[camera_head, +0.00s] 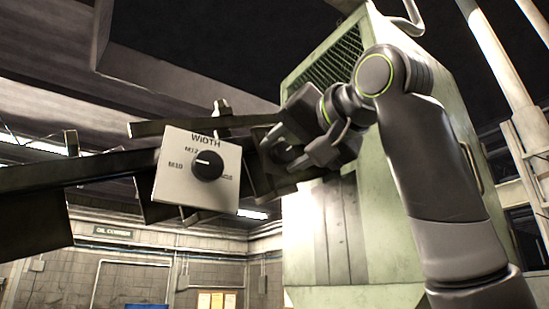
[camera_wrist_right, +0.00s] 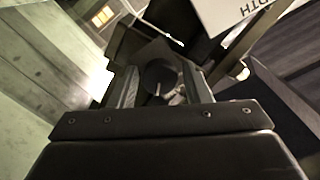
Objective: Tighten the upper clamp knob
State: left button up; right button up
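A dark round clamp knob (camera_wrist_right: 158,76) shows between the two fingers of my right gripper (camera_wrist_right: 160,84) in the right wrist view. The fingers stand apart, one on each side of it, and a small gap shows beside the right-hand finger. I cannot tell whether either finger touches the knob. In the head view my right gripper (camera_head: 307,152) reaches in from the right at the dark bar assembly, right of the WIDTH panel. It partly hides the knob there. My left gripper is not in view.
A white WIDTH panel (camera_head: 197,170) with a black dial (camera_head: 207,165) is just left of my right gripper. A long dark bar (camera_head: 80,172) runs off to the left. The green machine cabinet (camera_head: 330,215) stands close behind my right gripper.

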grip_shut()
jog(key=n, duration=0.2)
jog(key=shift+n+p, duration=0.4)
jog(key=n, duration=0.4)
jog(key=shift+p, duration=0.4)
jog(key=n, duration=0.2)
jog(key=shift+n, duration=1.1)
jog(key=shift+o, duration=2.3)
grip_release()
jog(key=shift+d, duration=0.1)
jog(key=shift+s, duration=0.1)
